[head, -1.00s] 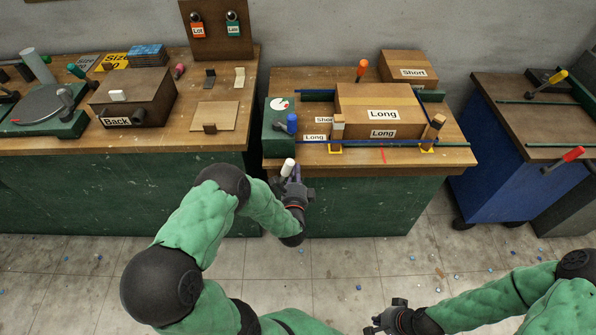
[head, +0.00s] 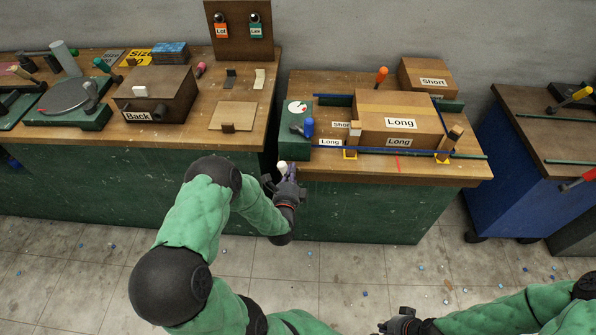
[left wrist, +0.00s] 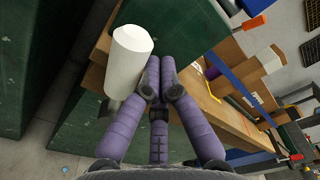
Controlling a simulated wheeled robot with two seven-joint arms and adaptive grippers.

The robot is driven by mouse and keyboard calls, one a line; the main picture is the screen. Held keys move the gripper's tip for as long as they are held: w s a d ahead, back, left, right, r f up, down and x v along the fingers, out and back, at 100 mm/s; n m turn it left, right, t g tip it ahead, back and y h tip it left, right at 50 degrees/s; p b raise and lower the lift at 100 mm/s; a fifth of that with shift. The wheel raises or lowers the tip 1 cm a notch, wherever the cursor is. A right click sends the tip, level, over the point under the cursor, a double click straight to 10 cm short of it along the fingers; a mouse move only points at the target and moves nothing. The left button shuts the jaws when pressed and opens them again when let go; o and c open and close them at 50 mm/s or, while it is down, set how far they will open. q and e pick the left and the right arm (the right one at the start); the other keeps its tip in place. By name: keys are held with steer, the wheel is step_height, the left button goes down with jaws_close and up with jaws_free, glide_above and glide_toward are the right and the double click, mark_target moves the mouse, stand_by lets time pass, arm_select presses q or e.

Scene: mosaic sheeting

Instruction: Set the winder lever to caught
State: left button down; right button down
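The lever's white knob (head: 282,167) stands at the front left corner of the middle bench, below a green box (head: 297,132) with a white dial. I take this to be the winder lever; no "caught" mark is readable. In the left wrist view the white knob (left wrist: 131,50) is large, on a grey stem, left of my fingers. My left gripper (head: 292,172) is right beside the knob. Its purple fingers (left wrist: 160,78) converge at the tips with nothing seen between them; contact with the knob is unclear. My right gripper (head: 392,324) is low, away from the benches, partly out of frame.
A left bench carries a brown "Back" box (head: 155,93) and a turntable (head: 70,100). A blue cabinet (head: 510,190) stands right. The floor in front is open.

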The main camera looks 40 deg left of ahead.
arm_select(q)
steer(key=shift+s+a, duration=0.25)
steer(key=shift+a, duration=0.2)
arm_select(e)
steer(key=shift+f, duration=0.1)
stand_by(0.4)
